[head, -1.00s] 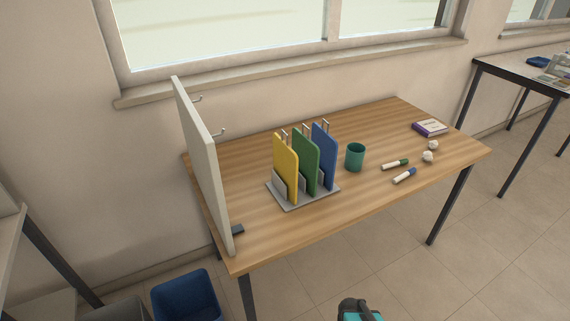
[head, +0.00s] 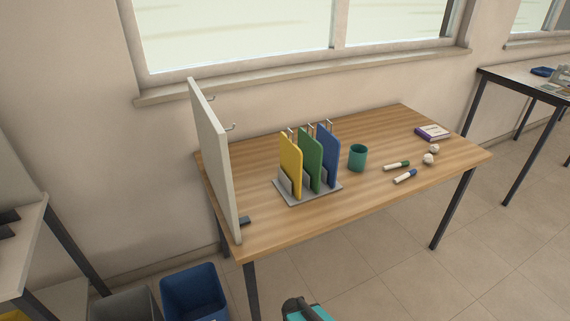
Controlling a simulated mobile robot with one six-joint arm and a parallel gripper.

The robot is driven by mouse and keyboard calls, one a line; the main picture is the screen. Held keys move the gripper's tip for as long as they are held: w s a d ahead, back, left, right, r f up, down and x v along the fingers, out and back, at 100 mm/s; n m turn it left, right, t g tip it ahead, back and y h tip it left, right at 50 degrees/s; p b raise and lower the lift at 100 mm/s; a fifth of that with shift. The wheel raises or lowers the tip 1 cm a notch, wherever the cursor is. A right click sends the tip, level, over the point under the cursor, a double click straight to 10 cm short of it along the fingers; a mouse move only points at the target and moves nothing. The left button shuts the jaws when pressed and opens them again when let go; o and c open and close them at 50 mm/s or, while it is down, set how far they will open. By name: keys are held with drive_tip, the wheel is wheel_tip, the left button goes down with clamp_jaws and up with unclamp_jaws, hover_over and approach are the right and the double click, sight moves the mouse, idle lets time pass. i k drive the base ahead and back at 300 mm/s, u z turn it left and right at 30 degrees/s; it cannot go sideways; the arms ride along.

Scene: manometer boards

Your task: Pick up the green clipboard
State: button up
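The green clipboard (head: 313,157) stands upright in a grey rack (head: 309,200) on the wooden table. It is the middle of three boards. The yellow clipboard (head: 289,161) stands to its left and the blue clipboard (head: 331,150) to its right. The yellow board hides part of the green one's left side. A metal clip shows at the top of each board. At the bottom edge of the head view a dark and teal part of my own body shows. My gripper's fingers are not visible.
A white panel (head: 214,155) with hooks stands on the table's left end. A blue bin (head: 193,291) stands on the floor. The table's front (head: 350,201) is clear.

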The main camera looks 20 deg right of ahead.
sight(312, 151)
drive_tip(key=z, duration=0.8)
drive_tip(key=k, duration=0.15)
drive_tip(key=u, duration=2.95)
drive_tip(key=k, duration=0.65)
drive_tip(key=z, duration=0.65)
